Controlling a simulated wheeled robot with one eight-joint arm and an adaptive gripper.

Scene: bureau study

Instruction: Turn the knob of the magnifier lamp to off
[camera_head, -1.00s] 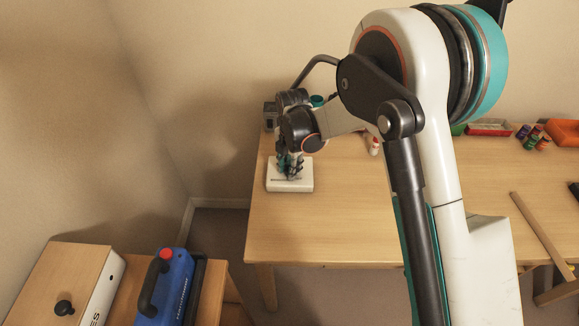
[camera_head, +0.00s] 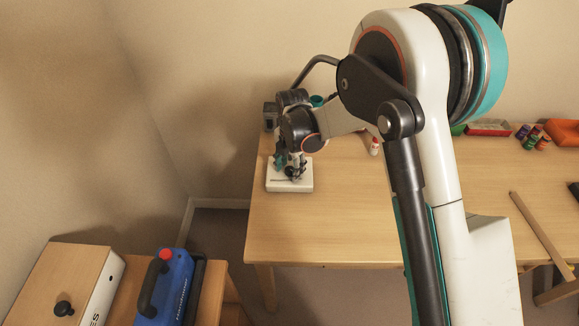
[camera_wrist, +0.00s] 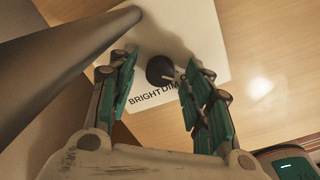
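The magnifier lamp's white base (camera_head: 276,187) sits at the left end of the desk, under my gripper (camera_head: 289,168). In the wrist view the base (camera_wrist: 205,35) carries a round black knob (camera_wrist: 159,69) with a pale pointer mark. The words BRIGHT and DIM are printed beside the knob; the pointer faces roughly the DIM side. The lamp's thick grey post (camera_wrist: 65,65) rises on the left of the wrist view.
A white-capped bottle (camera_head: 375,146) stands right of the base on the wooden desk (camera_head: 330,225). A dark box (camera_head: 270,115) stands behind the base. Red trays (camera_head: 489,127) and small jars lie at the back right. The desk's middle is largely clear.

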